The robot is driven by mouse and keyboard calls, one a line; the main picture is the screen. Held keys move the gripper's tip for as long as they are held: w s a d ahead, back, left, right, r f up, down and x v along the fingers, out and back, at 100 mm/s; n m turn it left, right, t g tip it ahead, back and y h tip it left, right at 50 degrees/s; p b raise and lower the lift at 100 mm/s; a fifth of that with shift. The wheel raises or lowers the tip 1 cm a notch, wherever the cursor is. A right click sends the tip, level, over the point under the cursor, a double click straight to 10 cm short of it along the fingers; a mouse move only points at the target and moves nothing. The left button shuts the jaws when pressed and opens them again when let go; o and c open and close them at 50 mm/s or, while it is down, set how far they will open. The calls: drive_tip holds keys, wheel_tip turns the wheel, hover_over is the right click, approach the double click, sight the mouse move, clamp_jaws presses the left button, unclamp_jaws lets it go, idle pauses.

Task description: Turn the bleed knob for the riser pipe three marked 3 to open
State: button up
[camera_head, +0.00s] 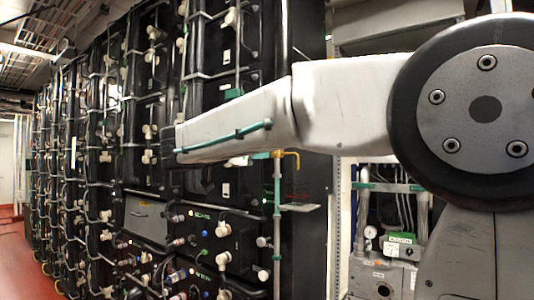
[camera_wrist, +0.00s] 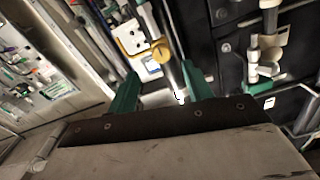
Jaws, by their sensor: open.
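My gripper (camera_wrist: 160,72) is open, with its two green fingers apart and nothing held between them. A round yellow knob (camera_wrist: 161,52) lies just beyond the fingertips in the wrist view, beside a white plate with dark holes (camera_wrist: 130,38). No 3 can be read near it, so I cannot tell whether it is the bleed knob for riser pipe three. A grey pipe (camera_wrist: 172,62) runs past the knob towards the gap between the fingers. In the head view a small yellow fitting (camera_head: 291,154) shows below my arm; my gripper's fingers cannot be made out there.
Black battery racks (camera_head: 120,110) with white fittings and cables fill the left and middle. A dark cabinet edge (camera_head: 312,235) stands right of the green pipe (camera_head: 277,225). A panel with a gauge (camera_head: 370,232) is at the right. Red floor (camera_head: 12,255) is clear at far left.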

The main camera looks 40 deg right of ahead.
drive_tip(key=x, duration=0.7)
drive_tip(key=shift+w+d, duration=0.2)
drive_tip(key=shift+d, duration=0.05)
drive_tip(key=shift+r, duration=0.15)
drive_tip(key=c, duration=1)
